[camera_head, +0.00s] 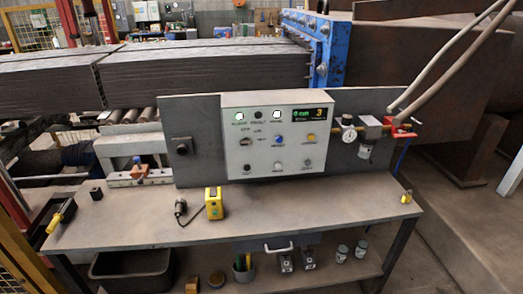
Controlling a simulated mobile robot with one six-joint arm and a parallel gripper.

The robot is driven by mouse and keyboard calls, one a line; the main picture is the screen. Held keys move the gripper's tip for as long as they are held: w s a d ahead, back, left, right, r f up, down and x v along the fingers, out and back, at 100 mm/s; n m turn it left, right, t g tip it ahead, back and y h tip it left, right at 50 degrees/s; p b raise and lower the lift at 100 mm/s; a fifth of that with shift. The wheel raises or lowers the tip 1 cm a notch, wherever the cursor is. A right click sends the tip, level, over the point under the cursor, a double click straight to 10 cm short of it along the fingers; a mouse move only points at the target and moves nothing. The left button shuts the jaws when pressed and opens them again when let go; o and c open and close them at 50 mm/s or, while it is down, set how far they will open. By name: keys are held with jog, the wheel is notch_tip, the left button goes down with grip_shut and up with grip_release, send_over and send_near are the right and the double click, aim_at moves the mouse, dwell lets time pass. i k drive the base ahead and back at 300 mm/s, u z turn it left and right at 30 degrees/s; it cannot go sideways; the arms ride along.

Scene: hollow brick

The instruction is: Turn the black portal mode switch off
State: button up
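A light grey control panel (265,150) stands upright at the back of the workbench. It carries a dark selector knob (246,142) at the left of its middle row and a black round control (247,168) at its lower left. A separate dark switch (182,147) is mounted on the grey backplate left of the panel. The labels are too small to read, so I cannot tell which is the portal mode switch or its position. Two top lamps are lit white, the one between them is dark, and the display (309,115) shows a 3. My gripper is not in view.
On the workbench (300,205) lie a yellow device (214,203), a black handheld item (181,208) and a yellow-handled tool (60,216). An air regulator (349,130) with hoses stands right of the panel. The bench front below the panel is mostly clear.

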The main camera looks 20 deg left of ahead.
aim_at(246, 142)
jog(key=z, duration=0.05)
jog(key=k, duration=1.3)
jog(key=u, duration=3.8)
jog(key=i, duration=0.1)
jog(key=z, duration=2.2)
jog(key=i, duration=1)
